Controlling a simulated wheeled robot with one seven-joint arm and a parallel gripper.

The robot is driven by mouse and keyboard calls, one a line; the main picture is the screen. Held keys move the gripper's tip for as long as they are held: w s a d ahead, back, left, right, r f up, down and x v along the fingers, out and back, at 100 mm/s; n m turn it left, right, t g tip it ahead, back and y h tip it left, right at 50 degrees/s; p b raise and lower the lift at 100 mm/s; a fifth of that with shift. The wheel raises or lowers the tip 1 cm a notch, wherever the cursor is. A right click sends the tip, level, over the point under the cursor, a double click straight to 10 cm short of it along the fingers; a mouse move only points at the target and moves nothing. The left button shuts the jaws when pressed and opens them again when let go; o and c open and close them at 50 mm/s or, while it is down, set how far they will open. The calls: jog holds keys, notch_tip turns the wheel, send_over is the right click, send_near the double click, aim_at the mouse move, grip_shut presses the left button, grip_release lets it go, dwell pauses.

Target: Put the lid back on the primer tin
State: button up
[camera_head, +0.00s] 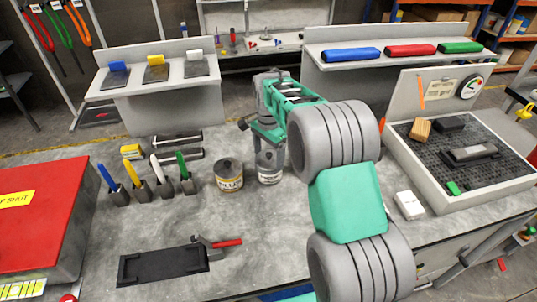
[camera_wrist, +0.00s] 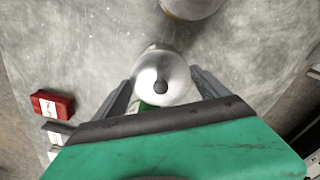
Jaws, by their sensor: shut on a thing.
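A small silvery can (camera_head: 270,174) with a pale, dark-lettered label stands upright on the grey bench. My gripper (camera_head: 268,150) reaches down over its top. In the wrist view the can's round silvery top (camera_wrist: 163,72) with a dark centre knob lies between the two fingers of my gripper (camera_wrist: 162,88), which is shut on it. A wider tin (camera_head: 229,183) with a pale label and a dark top stands just left of it, apart from the fingers. Part of it shows at the wrist view's top edge (camera_wrist: 190,8). I cannot read either label surely, nor see a separate lid.
Coloured-handled tools in dark holders (camera_head: 150,186) stand to the left. A black tray (camera_head: 163,265) lies at the front, a red box (camera_head: 40,215) at far left. A white box (camera_head: 409,205) and a walled grid tray (camera_head: 440,195) are at right.

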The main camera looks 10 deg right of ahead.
dwell(0.3)
jog(key=o, duration=1.2)
jog(key=shift+r+p, duration=2.3)
jog(key=shift+r, duration=1.25)
grip_shut()
